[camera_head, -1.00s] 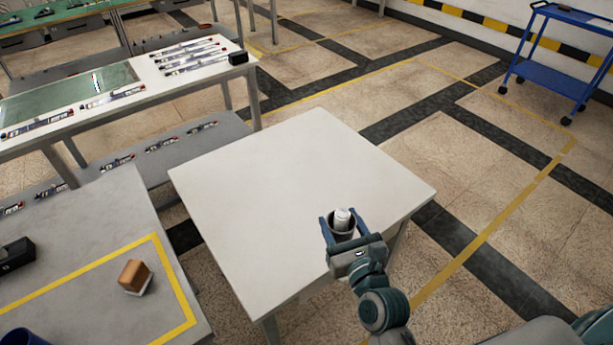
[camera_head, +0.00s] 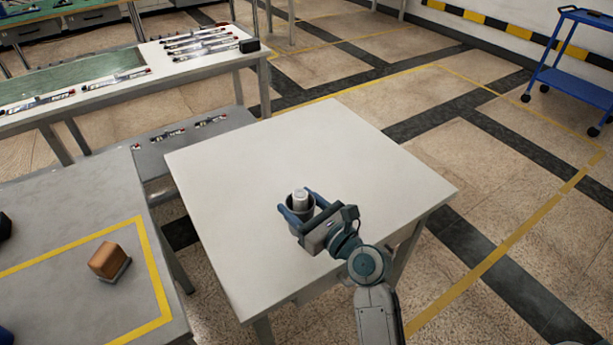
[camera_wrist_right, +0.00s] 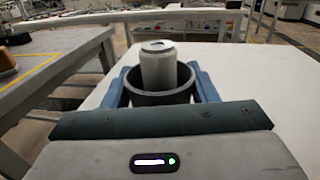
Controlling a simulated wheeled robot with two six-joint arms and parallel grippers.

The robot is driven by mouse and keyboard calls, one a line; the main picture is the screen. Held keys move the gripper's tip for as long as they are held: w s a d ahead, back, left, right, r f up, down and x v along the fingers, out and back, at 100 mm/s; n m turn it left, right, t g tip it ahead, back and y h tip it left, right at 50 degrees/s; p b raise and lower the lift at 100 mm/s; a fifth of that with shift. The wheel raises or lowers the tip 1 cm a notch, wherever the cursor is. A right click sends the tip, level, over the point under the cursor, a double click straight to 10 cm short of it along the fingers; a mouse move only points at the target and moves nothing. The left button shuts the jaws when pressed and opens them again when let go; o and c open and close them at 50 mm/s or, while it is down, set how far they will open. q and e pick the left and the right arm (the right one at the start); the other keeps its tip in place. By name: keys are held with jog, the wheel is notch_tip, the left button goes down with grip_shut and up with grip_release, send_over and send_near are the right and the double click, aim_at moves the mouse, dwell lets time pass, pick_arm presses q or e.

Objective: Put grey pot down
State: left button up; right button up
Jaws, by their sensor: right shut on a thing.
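The grey pot (camera_head: 300,211) is in my right gripper (camera_head: 296,203), above or on the white table (camera_head: 240,150); I cannot tell if its base touches the top. A pale can (camera_head: 299,198) stands inside the pot and sticks out over its rim. In the right wrist view the pot (camera_wrist_right: 160,98) is upright between the two blue fingers, with the can (camera_wrist_right: 158,66) in it. The right gripper (camera_wrist_right: 160,88) is shut on the pot. The pot's lower part is hidden by the gripper. My left gripper is not in view.
The white tabletop around the pot is clear. A grey table (camera_head: 60,235) with a yellow outline and an orange-brown block (camera_head: 107,260) stands at the left. A white bench (camera_head: 190,75) with several tools is behind. A blue cart (camera_head: 575,75) stands far right.

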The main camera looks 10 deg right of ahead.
pick_arm(q)
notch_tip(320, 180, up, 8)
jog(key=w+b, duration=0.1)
jog(key=b, duration=0.1)
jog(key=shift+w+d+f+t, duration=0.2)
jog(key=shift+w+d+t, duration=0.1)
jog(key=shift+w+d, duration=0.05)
pick_arm(e)
jog(key=shift+w+d+f, duration=0.8)
jog(key=shift+w+d, duration=0.8)
jog(key=shift+w, duration=0.5)
jog(key=shift+w+d+f, duration=0.85)
jog(key=shift+w+d, duration=0.7)
jog(key=shift+w, duration=0.6)
jog(key=shift+w+d+f, duration=0.8)
jog(key=shift+w+d, duration=0.8)
jog(key=shift+w, duration=0.5)
jog(key=shift+f, duration=0.15)
jog(key=o, duration=0.9)
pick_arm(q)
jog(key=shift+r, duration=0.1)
pick_arm(e)
jog(key=shift+o, duration=0.2)
